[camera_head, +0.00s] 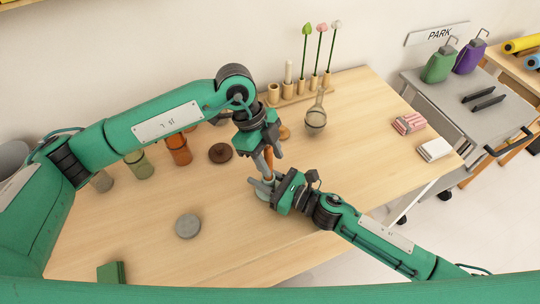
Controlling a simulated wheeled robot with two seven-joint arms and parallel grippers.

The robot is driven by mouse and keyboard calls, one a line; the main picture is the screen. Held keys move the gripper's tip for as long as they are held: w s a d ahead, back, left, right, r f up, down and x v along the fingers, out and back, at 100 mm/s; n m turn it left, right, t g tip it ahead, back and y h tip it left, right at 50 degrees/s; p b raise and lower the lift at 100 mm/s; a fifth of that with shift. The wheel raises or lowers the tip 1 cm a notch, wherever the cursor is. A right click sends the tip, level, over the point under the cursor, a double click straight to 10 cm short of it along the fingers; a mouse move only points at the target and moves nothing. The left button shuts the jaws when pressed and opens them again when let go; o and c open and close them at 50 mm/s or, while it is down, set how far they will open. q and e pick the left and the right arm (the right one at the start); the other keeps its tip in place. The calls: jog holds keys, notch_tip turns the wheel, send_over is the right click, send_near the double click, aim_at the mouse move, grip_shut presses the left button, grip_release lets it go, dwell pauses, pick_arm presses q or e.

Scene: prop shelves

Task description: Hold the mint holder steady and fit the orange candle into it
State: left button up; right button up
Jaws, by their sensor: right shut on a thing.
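The orange candle (268,155) stands about upright between the fingers of my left gripper (267,157), which points down from above; I cannot tell whether the fingers touch it. My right gripper (264,186) comes in from the lower right and is shut on the mint holder (264,196) on the table. The holder is mostly hidden by the gripper. The candle's lower end is directly over or in the holder; the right gripper hides where they meet, so I cannot tell how deep it sits.
A wooden rack (300,92) with flower stems, a round glass flask (316,119), a dark brown disc (220,153), an orange jar (178,149) and a green jar (138,164) stand behind. A grey disc (188,226) lies at the front left.

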pick_arm(q)
jog(key=v, duration=1.2)
jog(key=shift+w, duration=0.1)
pick_arm(e)
jog(key=o, duration=1.2)
